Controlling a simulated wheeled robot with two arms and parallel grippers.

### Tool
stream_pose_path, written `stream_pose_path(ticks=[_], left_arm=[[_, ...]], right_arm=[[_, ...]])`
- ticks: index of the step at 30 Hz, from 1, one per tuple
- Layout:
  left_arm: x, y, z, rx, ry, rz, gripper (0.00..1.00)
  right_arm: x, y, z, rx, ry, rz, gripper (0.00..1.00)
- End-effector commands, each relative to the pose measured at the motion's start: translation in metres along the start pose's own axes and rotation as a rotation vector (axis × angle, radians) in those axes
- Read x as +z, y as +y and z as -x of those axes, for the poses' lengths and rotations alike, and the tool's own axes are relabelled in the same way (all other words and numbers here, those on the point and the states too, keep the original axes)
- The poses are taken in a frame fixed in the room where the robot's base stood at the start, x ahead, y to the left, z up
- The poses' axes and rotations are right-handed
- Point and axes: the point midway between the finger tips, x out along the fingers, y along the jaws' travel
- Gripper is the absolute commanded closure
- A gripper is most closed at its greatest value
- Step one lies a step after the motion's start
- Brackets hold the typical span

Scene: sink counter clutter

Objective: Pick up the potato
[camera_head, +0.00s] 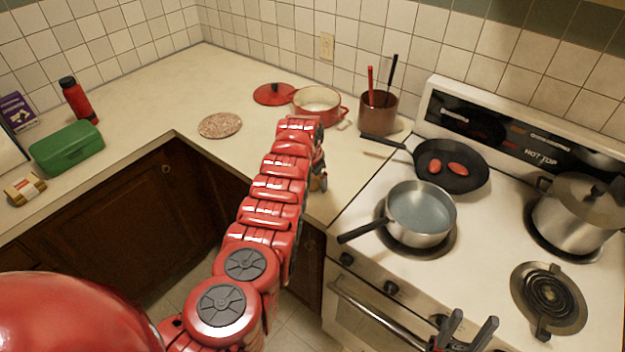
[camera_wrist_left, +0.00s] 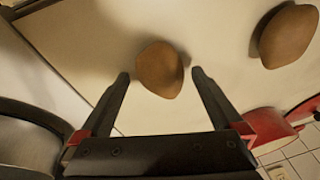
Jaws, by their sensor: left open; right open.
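A brown potato (camera_wrist_left: 160,66) sits on the pale counter in the left wrist view, between the tips of my left gripper (camera_wrist_left: 160,76). The fingers are open on either side, with a gap showing on both sides. A second brown potato (camera_wrist_left: 287,36) lies apart to the right in that view. In the head view my left arm covers the potatoes, and its gripper is mostly hidden behind the arm. My right gripper (camera_head: 465,331) is open and empty at the bottom, in front of the stove.
A red pot (camera_head: 318,105), its lid (camera_head: 274,94), a utensil crock (camera_head: 377,112) and a round trivet (camera_head: 220,125) stand on the counter. The stove at right holds a saucepan (camera_head: 421,213), a frying pan (camera_head: 451,166) and a stockpot (camera_head: 573,218). A green box (camera_head: 67,148) is far left.

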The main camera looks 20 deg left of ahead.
Motion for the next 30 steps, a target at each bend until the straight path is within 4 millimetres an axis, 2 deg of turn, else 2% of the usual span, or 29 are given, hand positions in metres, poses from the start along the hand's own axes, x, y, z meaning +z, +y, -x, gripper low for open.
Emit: stream_pose_path(ticks=[7, 8, 23, 30], left_arm=[[0.0002, -0.0003, -0.0007, -0.001, 0.0, 0.0, 0.0], [0.0002, -0.0003, -0.0006, -0.001, 0.0, 0.0, 0.04], [0.0001, -0.0003, -0.0004, -0.001, 0.0, 0.0, 0.94], [-0.0002, -0.0005, 0.0004, -0.001, 0.001, 0.0, 0.94]], right_arm=[[0.0, 0.0, 0.0, 0.0, 0.0, 0.0, 0.5], [0.0, 0.0, -0.0001, 0.0, 0.0, 0.0, 0.5], [0.0, 0.0, -0.0001, 0.0, 0.0, 0.0, 0.5], [-0.0001, 0.0, -0.0006, 0.0, 0.0, 0.0, 0.5]])
